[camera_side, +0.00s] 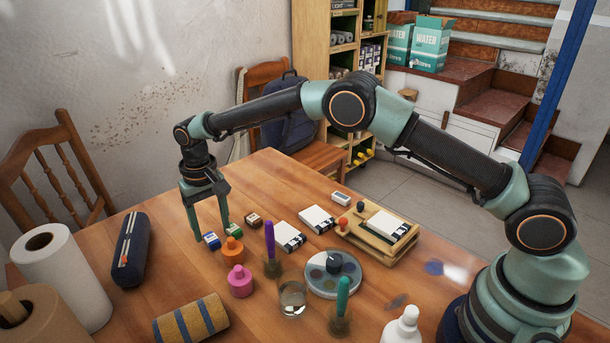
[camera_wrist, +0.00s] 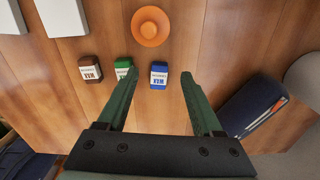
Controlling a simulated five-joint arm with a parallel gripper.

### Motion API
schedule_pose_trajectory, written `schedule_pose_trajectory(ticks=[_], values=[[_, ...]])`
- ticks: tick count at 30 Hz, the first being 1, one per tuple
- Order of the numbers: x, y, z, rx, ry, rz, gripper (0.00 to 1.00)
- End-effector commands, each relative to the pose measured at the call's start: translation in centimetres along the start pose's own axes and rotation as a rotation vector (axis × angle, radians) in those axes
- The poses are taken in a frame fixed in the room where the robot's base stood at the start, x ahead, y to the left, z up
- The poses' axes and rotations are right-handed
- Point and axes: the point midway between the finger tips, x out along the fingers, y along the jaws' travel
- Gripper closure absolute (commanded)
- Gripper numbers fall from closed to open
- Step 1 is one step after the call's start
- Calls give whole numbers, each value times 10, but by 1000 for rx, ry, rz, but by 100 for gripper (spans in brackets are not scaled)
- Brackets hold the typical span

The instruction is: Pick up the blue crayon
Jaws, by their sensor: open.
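The blue crayon (camera_side: 211,240) is a short blue block with a white label, lying on the wooden table near my gripper's fingertips. In the wrist view the blue crayon (camera_wrist: 159,75) shows between the two fingers, with bare wood on its right side. My gripper (camera_side: 212,238) points down over it with its fingers apart and empty. In the wrist view my gripper (camera_wrist: 160,74) has its left finger overlapping the green crayon (camera_wrist: 123,67) beside the blue one. I cannot tell the exact height of the fingertips above the table.
A brown crayon (camera_wrist: 90,68) lies left of the green one. An orange pot (camera_side: 232,251) stands close by, with a pink pot (camera_side: 240,281) nearer the camera. A dark pencil case (camera_side: 131,250) lies to the left. Table between case and crayon is clear.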

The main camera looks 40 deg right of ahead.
Motion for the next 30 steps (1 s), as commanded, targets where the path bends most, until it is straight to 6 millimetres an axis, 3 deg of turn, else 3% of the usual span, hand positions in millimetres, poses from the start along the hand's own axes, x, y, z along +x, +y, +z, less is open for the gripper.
schedule_pose_trajectory(ticks=[9, 18, 19, 24, 30], values=[[42, 0, -4, 0, -2, 1, 32], [46, 0, -4, 0, 0, 0, 32], [46, 0, -4, 0, 0, 0, 40], [46, 0, -4, 0, -1, 0, 100], [46, 0, -4, 0, -1, 0, 100]])
